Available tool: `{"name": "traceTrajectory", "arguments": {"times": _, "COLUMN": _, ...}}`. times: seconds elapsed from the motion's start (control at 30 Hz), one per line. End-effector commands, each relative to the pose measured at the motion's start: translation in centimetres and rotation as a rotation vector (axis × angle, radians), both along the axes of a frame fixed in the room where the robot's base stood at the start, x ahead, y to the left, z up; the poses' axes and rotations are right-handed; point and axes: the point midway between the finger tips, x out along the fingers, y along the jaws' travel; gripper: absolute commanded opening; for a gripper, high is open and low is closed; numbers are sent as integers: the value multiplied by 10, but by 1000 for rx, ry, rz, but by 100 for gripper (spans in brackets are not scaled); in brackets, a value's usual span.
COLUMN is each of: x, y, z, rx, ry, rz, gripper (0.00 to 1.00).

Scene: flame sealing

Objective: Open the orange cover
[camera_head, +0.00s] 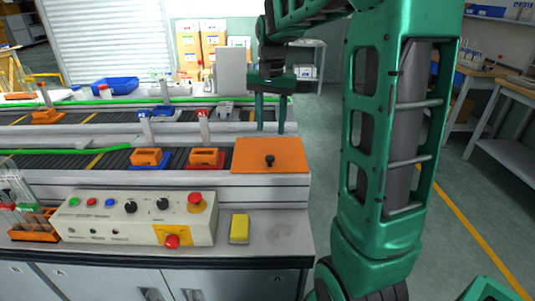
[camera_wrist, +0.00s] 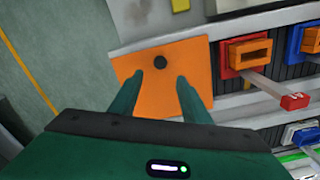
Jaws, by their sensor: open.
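The orange cover (camera_head: 286,154) is a flat square plate with a black knob (camera_head: 270,160) near its middle. It lies flat at the right end of the near conveyor. My gripper (camera_head: 269,130) is open and points down, just behind the knob in the head view. In the wrist view the orange cover (camera_wrist: 150,78) lies below my gripper (camera_wrist: 160,78). The knob (camera_wrist: 160,62) shows between and slightly past the two fingertips, with nothing between the fingers. I cannot tell the exact height of the fingertips above the cover.
Orange holders on a red base (camera_head: 205,157) and a blue base (camera_head: 147,157) stand left of the cover. A control box (camera_head: 135,217) with buttons and a yellow block (camera_head: 239,229) are on the front counter. Open floor lies to the right.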

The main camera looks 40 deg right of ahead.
Motion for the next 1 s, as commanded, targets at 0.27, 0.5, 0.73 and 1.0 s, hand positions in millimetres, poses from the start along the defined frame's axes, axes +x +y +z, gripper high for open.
{"name": "traceTrajectory", "arguments": {"times": 0.27, "x": 1, "y": 2, "z": -34, "rx": 2, "ry": 4, "rz": -1, "gripper": 43}}
{"name": "traceTrajectory", "arguments": {"times": 0.5, "x": 1, "y": 2, "z": -76, "rx": 1, "ry": 3, "rz": 0, "gripper": 43}}
{"name": "traceTrajectory", "arguments": {"times": 0.73, "x": 1, "y": 2, "z": -101, "rx": 0, "ry": 1, "rz": 0, "gripper": 43}}
{"name": "traceTrajectory", "arguments": {"times": 1.0, "x": 1, "y": 2, "z": -107, "rx": 0, "ry": -1, "rz": 1, "gripper": 43}}
